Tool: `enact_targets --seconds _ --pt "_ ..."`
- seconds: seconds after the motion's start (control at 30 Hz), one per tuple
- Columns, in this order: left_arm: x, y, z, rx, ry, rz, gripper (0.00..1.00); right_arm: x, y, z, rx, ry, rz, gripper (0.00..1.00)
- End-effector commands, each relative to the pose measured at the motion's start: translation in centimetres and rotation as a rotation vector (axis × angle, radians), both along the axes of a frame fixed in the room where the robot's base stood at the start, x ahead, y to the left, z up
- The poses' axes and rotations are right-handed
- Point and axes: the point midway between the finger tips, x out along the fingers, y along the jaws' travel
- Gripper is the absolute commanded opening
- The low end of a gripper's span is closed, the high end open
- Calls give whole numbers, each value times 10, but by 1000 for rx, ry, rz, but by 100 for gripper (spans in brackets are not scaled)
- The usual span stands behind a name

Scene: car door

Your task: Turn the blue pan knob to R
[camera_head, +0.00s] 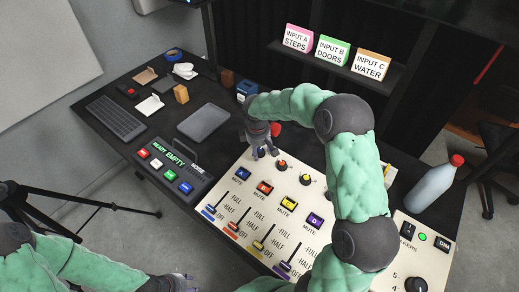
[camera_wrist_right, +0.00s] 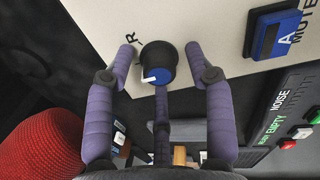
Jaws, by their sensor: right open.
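The blue pan knob (camera_wrist_right: 157,62) is dark with a blue cap in the right wrist view. Its white pointer points to the left and slightly down in that view. The letter R (camera_wrist_right: 130,38) is printed at its upper left. My right gripper (camera_wrist_right: 160,58) is open, with one finger on each side of the knob and a third finger below it; gaps show at the sides. In the head view my right gripper (camera_head: 262,150) is over the far left corner of the cream mixer panel (camera_head: 235,180) and hides the knob. My left gripper (camera_head: 178,284) is partly cut off at the bottom edge.
A red-capped knob (camera_head: 282,165) and a yellow-capped knob (camera_head: 305,180) stand to the right. Mute buttons and sliders cover the panel. A bottle (camera_head: 434,185) stands at the right.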

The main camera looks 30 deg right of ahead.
Motion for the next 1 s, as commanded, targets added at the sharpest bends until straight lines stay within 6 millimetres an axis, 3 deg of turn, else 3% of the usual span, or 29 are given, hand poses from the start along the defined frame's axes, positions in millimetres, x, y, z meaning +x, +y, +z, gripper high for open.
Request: enact_targets --seconds 0.07,0.27,0.67,1.0 --pt "0 0 0 0 0 0 40 0 0 0 0 0 0 54" --pt "0 0 0 0 0 0 40 0 0 0 0 0 0 0" --pt "0 0 0 0 0 0 40 1 1 0 2 -5 -25 0" --pt "0 0 -1 0 0 0 40 1 1 1 14 -33 -222 0"
